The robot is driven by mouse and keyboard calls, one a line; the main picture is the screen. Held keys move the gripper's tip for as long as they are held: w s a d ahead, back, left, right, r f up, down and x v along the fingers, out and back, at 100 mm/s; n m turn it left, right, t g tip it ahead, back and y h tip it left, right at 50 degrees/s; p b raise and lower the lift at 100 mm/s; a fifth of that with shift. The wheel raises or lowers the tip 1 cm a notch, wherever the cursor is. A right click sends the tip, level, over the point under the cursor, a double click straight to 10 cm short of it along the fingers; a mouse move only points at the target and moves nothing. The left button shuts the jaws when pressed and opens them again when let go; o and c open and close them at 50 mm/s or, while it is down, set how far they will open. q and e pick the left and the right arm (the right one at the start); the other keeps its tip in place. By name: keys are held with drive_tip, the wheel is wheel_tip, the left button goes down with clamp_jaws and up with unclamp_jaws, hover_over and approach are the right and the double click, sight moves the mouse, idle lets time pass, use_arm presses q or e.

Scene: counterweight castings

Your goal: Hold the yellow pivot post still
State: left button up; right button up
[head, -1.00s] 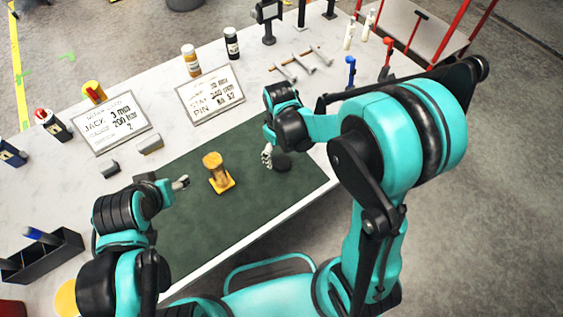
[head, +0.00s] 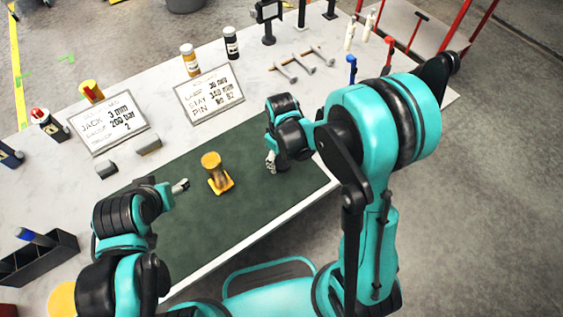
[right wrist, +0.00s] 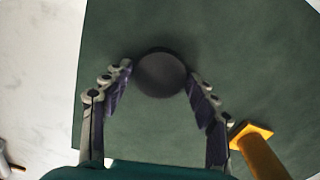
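The yellow pivot post (head: 214,172) stands upright on its square foot on the dark green mat (head: 190,240). Its yellow shaft shows at the lower right of the right wrist view (right wrist: 262,155). My left gripper (head: 182,186) is just left of the post, pointing at it, with a gap between; its finger opening is too small to judge. My right gripper (head: 271,162) is low over the mat, right of the post.
Two sign plates (head: 108,122) (head: 210,94) and two bottles (head: 190,60) (head: 231,43) stand behind the mat. A black bin (head: 40,262) is at the lower left. The mat's front part is clear.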

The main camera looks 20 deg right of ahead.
sight(283, 163)
drive_tip(key=shift+c, duration=1.1)
drive_tip(key=shift+r, duration=0.5)
drive_tip(key=r+p, duration=0.1)
drive_tip(key=r, duration=0.1)
drive_tip(key=r+p, duration=0.1)
drive_tip(key=r, duration=0.1)
drive_tip(key=shift+s+d, duration=0.1)
drive_tip(key=shift+s, duration=0.3)
use_arm(q)
wheel_tip(283, 163, up, 5)
drive_tip(key=p, duration=0.3)
drive_tip(key=shift+r, duration=0.15)
use_arm(e)
drive_tip(key=s+d+r, duration=0.2)
drive_tip(key=s+r, duration=0.4)
drive_tip(key=s, duration=0.4)
drive_tip(key=shift+s+d, duration=0.3)
drive_tip(key=shift+d, duration=0.1)
use_arm(q)
drive_tip(key=shift+o, duration=0.2)
use_arm(e)
drive_tip(key=shift+w, duration=0.1)
